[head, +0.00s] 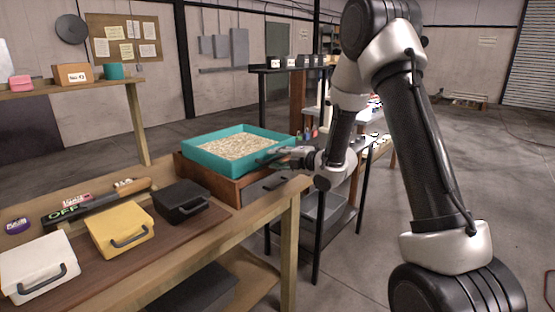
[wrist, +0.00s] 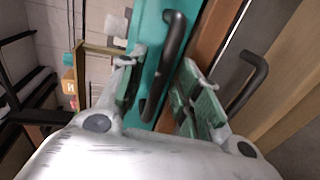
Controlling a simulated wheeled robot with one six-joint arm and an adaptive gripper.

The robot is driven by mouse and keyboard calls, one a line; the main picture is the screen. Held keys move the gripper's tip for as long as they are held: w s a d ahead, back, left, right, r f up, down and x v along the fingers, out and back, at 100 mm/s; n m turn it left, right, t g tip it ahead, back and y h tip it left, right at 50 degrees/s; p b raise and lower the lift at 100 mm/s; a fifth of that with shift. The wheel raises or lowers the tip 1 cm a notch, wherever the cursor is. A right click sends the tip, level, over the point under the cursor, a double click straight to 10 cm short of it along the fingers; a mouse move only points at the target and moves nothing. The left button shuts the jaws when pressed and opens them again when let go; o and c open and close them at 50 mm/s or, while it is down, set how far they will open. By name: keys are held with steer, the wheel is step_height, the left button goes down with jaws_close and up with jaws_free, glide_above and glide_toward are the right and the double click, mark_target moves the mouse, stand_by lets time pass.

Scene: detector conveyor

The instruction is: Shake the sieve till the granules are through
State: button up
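The sieve (head: 205,157) is a teal square tray full of pale granules (head: 238,146), resting on a wooden box (head: 222,188) on the bench. In the wrist view its teal wall (wrist: 150,40) carries a dark bar handle (wrist: 172,55). My gripper (head: 272,158) is at the sieve's right side. In the wrist view its green-padded fingers (wrist: 158,100) stand apart, on either side of the handle, with gaps showing. The wooden box also has a dark handle (wrist: 250,82), outside my fingers. The space under the sieve is hidden.
White (head: 38,265), yellow (head: 120,232) and black (head: 181,202) cases with handles stand along the bench's front. A dark strip (head: 90,208) marked "OFF" lies behind them. A metal-topped stand with small items is behind my gripper. Open floor lies to the right.

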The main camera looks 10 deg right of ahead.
mark_target(265, 154)
steer(key=shift+w+a, duration=0.2)
steer(key=shift+w, duration=0.05)
jaws_close()
steer(key=x, duration=0.3)
steer(key=r+x, duration=0.1)
steer(key=x, duration=0.1)
steer(key=shift+w+a+f, duration=0.1)
steer(key=shift+w+a, duration=0.05)
steer(key=shift+w, duration=0.05)
steer(key=shift+w+a, duration=0.15)
steer(key=shift+w, duration=0.1)
